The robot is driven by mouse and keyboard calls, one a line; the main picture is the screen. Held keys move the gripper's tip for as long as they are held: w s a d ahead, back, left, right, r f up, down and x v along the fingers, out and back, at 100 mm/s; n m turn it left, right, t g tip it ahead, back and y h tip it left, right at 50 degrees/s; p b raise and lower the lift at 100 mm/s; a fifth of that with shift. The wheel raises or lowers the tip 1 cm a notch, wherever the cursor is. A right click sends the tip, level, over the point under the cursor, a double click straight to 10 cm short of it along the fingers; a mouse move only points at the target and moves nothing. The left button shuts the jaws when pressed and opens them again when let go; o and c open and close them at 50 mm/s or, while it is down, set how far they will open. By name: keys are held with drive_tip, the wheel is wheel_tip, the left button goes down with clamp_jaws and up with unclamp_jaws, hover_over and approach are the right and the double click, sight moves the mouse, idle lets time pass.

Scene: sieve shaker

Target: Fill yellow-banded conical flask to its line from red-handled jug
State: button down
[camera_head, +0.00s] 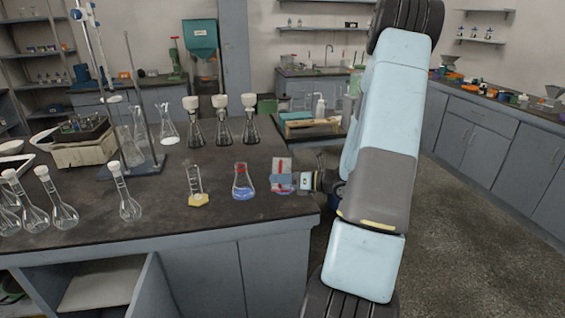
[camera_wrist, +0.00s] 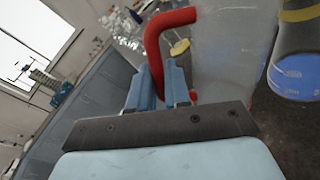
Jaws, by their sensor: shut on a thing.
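The red-handled jug (camera_head: 279,187) stands near the right front end of the dark bench in the head view. It is clear, and its red handle (camera_wrist: 156,48) fills the upper middle of the wrist view. My gripper (camera_head: 300,181) is shut on this handle; its blue fingers (camera_wrist: 160,88) sit on either side of the lower handle. The conical flask (camera_head: 243,185) stands just left of the jug and holds blue liquid in its bottom.
A measuring cylinder with a yellow base (camera_head: 198,199) stands left of the flask. A volumetric flask (camera_head: 128,206) stands further left. Several flasks with white funnels (camera_head: 222,130) stand behind. The bench front edge is close; the floor (camera_head: 470,230) on the right is clear.

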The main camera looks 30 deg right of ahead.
sight(281, 165)
drive_tip(key=shift+w+d+r, duration=0.15)
drive_tip(key=shift+d+r, duration=0.05)
drive_tip(key=shift+r, duration=0.25)
drive_tip(key=shift+w+d+r+m+p, duration=0.15)
drive_tip(key=shift+w+r+m+p, duration=0.15)
drive_tip(key=shift+r+p, duration=0.3)
drive_tip(key=shift+w+d+r+m+p, duration=0.1)
drive_tip(key=shift+w+r+m+p, duration=0.05)
drive_tip(key=shift+r+m+p, duration=0.35)
idle(0.5)
drive_tip(key=shift+w+d+r+m+g+p, duration=0.25)
drive_tip(key=shift+r+m+p, duration=0.2)
drive_tip(key=shift+r+p, duration=0.25)
drive_tip(key=shift+w+d+r+m+g+p, duration=0.1)
drive_tip(key=shift+w+r+m+g+p, duration=0.1)
drive_tip(key=shift+r+m+p, duration=0.4)
idle(2.1)
